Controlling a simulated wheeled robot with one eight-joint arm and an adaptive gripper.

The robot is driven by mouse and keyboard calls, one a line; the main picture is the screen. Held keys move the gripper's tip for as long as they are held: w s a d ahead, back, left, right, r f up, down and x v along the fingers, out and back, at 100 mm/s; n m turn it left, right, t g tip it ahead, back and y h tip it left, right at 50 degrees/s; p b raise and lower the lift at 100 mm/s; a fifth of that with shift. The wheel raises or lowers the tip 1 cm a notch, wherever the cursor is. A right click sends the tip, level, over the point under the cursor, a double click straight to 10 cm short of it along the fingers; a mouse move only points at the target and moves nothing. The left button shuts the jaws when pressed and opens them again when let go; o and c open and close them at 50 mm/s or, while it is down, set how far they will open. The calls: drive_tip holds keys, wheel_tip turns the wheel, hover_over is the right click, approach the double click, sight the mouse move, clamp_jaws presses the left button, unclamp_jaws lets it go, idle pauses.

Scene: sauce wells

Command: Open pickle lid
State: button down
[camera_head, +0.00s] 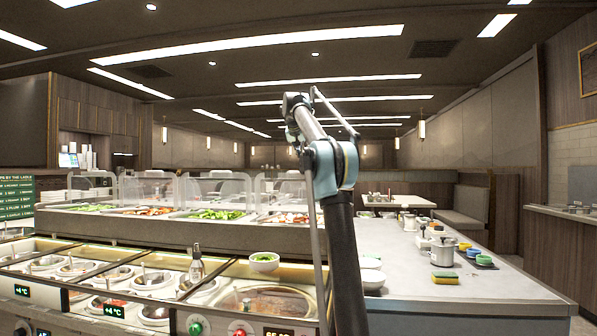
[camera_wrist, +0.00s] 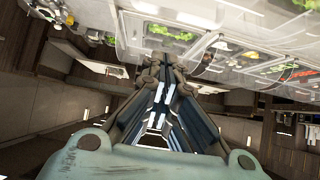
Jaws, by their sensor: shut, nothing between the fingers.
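Several round sauce wells (camera_head: 113,275) sit in the front counter at the lower left of the head view, with thin handles sticking up from some. I cannot tell which one is the pickle well or make out its lid. My gripper (camera_wrist: 163,75) shows in the wrist view, its dark fingers shut and empty. It is up in the air, apart from the wells. In the head view my arm rises at the centre, and my gripper cannot be made out there.
A glass-guarded salad bar (camera_head: 215,214) runs behind the wells. A bottle (camera_head: 196,267) and a bowl of greens (camera_head: 264,262) stand at the counter. The pale counter (camera_head: 465,294) holds a pot (camera_head: 442,253) and a sponge (camera_head: 445,278).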

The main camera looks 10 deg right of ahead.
drive_tip(key=x, duration=1)
drive_tip(key=shift+w, duration=0.5)
drive_tip(key=shift+s+a+f, duration=0.1)
drive_tip(key=shift+s, duration=0.15)
drive_tip(key=shift+s+a, duration=0.1)
drive_tip(key=shift+s, duration=0.35)
drive_tip(key=shift+s+a+f, duration=0.15)
drive_tip(key=shift+s+a, duration=0.05)
drive_tip(key=shift+s, duration=0.45)
drive_tip(key=shift+s+a+f, duration=0.15)
drive_tip(key=shift+s+a, duration=0.05)
drive_tip(key=shift+s, duration=0.4)
drive_tip(key=shift+s, duration=0.2)
